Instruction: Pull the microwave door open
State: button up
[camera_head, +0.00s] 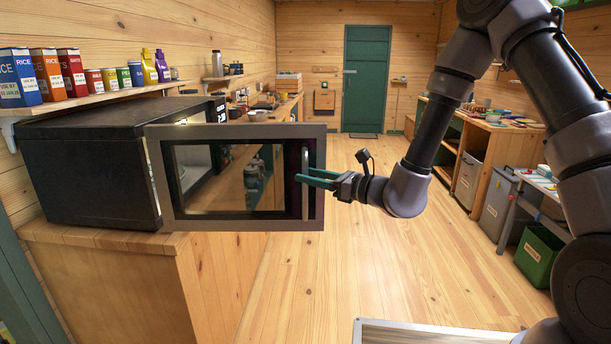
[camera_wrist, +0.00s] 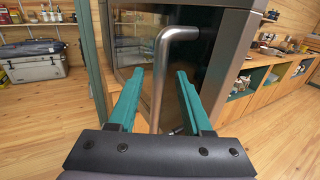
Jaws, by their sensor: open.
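The black microwave (camera_head: 85,165) stands on a wooden counter at the left in the head view. Its silver-framed door (camera_head: 235,221) stands swung out from the body, with part of the interior showing behind it. The door's vertical metal handle (camera_head: 305,183) is at the door's right edge. My gripper (camera_head: 304,178) is at the handle. In the wrist view the handle (camera_wrist: 160,85) runs between the two green fingers of my open gripper (camera_wrist: 155,85), with gaps on both sides. Whether a finger touches the handle cannot be told.
The wooden counter (camera_head: 190,285) lies below the microwave. A shelf (camera_head: 100,97) with boxes and cans is above it. The floor (camera_head: 320,270) in front of the door is open. A green bin (camera_head: 538,257) and a workbench are at the right.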

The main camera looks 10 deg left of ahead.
jog(key=v, duration=0.9)
jog(key=shift+r, duration=0.1)
